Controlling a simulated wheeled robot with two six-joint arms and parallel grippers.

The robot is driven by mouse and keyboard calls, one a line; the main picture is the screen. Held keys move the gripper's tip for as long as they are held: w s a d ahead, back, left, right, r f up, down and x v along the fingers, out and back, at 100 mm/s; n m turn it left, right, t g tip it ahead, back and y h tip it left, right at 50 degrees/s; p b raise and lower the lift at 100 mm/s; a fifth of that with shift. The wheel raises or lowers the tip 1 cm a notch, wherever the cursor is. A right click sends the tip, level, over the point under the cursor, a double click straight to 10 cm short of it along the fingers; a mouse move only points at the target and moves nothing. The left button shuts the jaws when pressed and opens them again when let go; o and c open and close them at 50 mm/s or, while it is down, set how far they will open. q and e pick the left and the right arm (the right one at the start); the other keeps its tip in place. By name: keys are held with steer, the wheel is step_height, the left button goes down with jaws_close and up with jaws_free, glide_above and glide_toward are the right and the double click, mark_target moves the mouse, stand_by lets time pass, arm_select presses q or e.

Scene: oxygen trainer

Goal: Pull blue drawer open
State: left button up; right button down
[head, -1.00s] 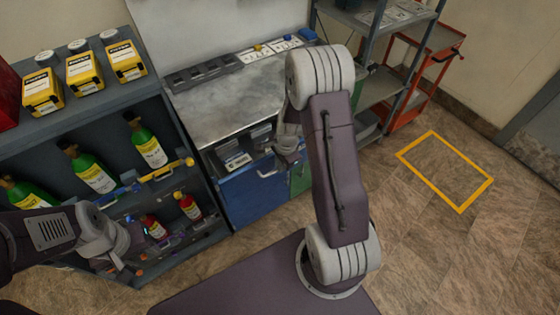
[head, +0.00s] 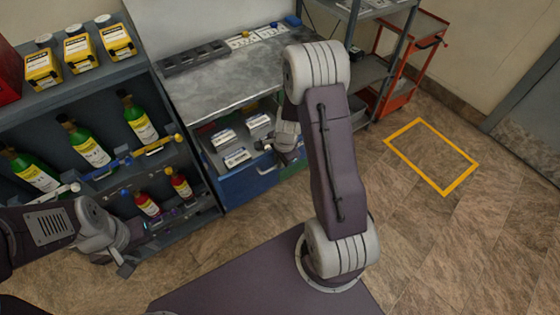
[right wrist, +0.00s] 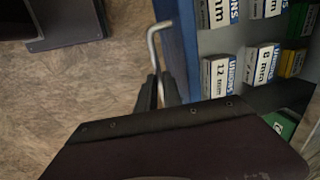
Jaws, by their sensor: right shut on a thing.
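The blue drawer (head: 240,187) is pulled out from under the metal workbench, with several white-labelled boxes (head: 236,157) in it. In the right wrist view its blue front (right wrist: 178,30) runs beside the open compartment. The bent metal handle (right wrist: 152,38) stands out from that front. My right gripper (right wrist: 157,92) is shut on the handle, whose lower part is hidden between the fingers. In the head view my right gripper (head: 266,147) is at the drawer's front, partly covered by my arm. My left gripper (head: 125,264) is at lower left, away from the drawer; its jaw gap is unclear.
A shelf (head: 140,66) with yellow boxes, green bottles and red bottles stands left of the workbench (head: 215,85). A grey rack and an orange cart (head: 398,103) stand at the right. The floor inside the yellow outline (head: 432,157) is clear.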

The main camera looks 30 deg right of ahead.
steer(key=c, duration=1.8)
jaws_free()
steer(key=shift+r, duration=0.1)
steer(key=r, duration=0.3)
steer(key=s+r+p, duration=0.1)
steer(key=r, duration=0.2)
steer(key=r+p, duration=0.1)
steer(key=r, duration=0.1)
steer(key=shift+s+r, duration=0.3)
steer(key=shift+r, duration=0.1)
